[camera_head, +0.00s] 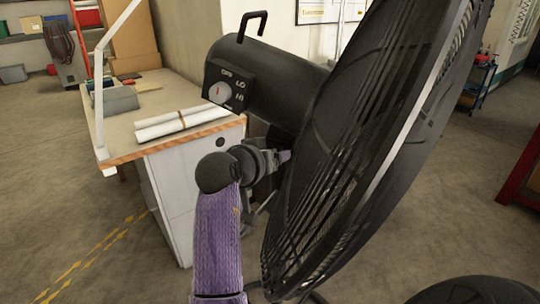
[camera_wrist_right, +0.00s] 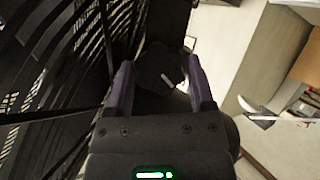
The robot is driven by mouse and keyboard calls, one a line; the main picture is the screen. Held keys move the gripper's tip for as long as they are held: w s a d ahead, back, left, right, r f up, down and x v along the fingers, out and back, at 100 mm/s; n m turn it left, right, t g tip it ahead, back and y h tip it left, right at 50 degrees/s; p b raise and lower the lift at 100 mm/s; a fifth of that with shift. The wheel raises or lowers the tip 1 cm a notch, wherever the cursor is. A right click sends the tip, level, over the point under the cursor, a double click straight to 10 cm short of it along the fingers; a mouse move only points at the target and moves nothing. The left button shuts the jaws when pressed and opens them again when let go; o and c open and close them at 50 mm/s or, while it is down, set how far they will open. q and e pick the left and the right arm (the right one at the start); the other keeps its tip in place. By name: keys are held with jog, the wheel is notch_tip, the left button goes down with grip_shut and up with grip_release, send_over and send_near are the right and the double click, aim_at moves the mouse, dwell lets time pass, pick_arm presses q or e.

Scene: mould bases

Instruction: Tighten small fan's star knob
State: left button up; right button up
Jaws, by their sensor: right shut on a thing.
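The black fan (camera_head: 365,130) fills the right of the head view, its round wire cage seen edge-on. Its motor housing (camera_head: 283,90) carries a dial panel (camera_head: 228,88) marked OFF, LO and HI. My right gripper (camera_head: 280,158) is below the housing, close behind the cage, and its tips are partly hidden. In the right wrist view, the purple fingers of my right gripper (camera_wrist_right: 161,82) are shut on a dark block-like part between them, which appears to be the star knob (camera_wrist_right: 155,68). Its shape is mostly lost in shadow. My left gripper is not in view.
The cage (camera_wrist_right: 50,75) runs close along the left of my right gripper in the wrist view. A workbench (camera_head: 125,130) with rolled paper (camera_head: 180,123) stands behind the fan at left. A red-edged unit (camera_head: 525,180) is at far right. Floor is open between.

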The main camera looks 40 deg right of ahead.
jog(key=o, duration=1.2)
